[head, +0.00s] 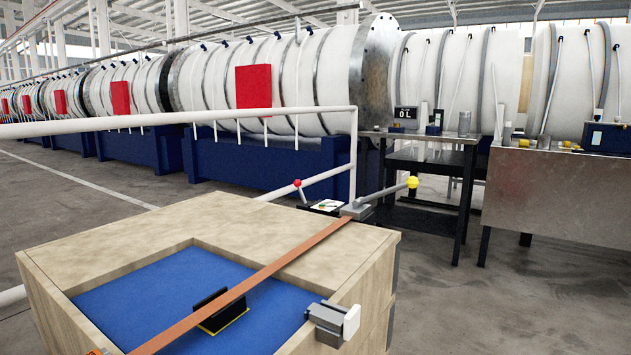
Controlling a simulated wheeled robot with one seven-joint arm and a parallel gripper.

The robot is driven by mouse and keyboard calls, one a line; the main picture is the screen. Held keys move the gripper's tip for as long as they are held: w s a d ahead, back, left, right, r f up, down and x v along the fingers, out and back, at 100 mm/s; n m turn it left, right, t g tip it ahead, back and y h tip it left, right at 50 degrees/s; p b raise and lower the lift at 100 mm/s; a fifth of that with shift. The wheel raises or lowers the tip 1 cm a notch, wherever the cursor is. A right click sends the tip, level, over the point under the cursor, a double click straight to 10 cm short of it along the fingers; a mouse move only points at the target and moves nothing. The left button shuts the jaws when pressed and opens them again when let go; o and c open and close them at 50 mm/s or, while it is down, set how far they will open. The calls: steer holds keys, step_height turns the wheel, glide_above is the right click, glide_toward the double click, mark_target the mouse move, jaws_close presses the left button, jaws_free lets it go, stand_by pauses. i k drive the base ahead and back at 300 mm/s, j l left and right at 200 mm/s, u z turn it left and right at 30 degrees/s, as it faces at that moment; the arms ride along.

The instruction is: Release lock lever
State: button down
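A lever with a yellow ball knob (412,182) sticks out to the right from a grey metal block (355,210) at the far edge of a wooden box. A shorter lever with a red ball knob (298,183) stands near a small dark panel (326,206) just left of that block. I cannot tell which of the two is the lock lever. My gripper is not in view.
The wooden box (345,262) has a blue recess (130,290) holding a black block (222,310). An orange-brown strap (285,262) crosses it. A grey clamp-like part with a white end (333,322) sits on its right rim. A white railing (200,116), dark table (425,165) and large cylinders stand behind.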

mark_target(297, 183)
steer(key=i+l, duration=0.15)
steer(key=l, duration=0.2)
steer(key=i+l, duration=0.15)
steer(key=l, duration=0.2)
steer(key=i+l+u, duration=0.1)
steer(key=l, duration=0.2)
steer(key=i+l, duration=0.2)
steer(key=l, duration=0.15)
steer(key=i+l, duration=0.15)
steer(key=l, duration=0.2)
steer(key=i+l+u, duration=0.1)
steer(key=l, duration=0.25)
steer(key=i+l, duration=0.2)
steer(key=l, duration=0.15)
